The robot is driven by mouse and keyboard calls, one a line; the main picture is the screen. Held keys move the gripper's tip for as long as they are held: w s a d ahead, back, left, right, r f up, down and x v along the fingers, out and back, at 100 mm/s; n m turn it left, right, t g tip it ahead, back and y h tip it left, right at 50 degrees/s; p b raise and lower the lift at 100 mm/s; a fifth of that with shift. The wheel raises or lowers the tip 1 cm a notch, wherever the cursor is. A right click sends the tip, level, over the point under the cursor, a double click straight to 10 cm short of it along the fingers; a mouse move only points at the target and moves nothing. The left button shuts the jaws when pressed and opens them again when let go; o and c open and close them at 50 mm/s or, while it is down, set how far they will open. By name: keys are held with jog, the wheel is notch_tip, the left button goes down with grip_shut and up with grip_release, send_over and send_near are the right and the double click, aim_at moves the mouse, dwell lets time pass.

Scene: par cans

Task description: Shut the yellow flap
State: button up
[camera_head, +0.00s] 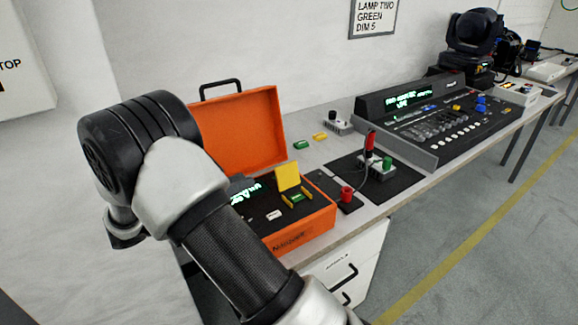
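The yellow flap (287,177) stands up, raised and open, on the panel inside an orange case (305,229). Just in front of it is a small yellow-edged recess (297,198) with something green in it. The case's orange lid (240,128) is open and tilted back, with a black handle on top. My arm crosses the left and middle of the view and hides the left part of the case. My gripper is not visible, so I cannot see where it is relative to the flap.
Small green (301,145) and yellow (320,137) pieces lie behind. A lighting console (440,115) stands farther right. Drawers (345,270) are below.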

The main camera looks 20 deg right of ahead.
aim_at(296, 161)
jog(key=w+d+b, duration=0.1)
jog(key=d, duration=0.4)
jog(key=w+d+b, duration=0.1)
jog(key=d, duration=0.5)
jog(key=w+d+b, duration=0.1)
jog(key=d, duration=0.4)
jog(key=shift+d, duration=0.25)
jog(key=shift+r, duration=0.1)
grip_shut()
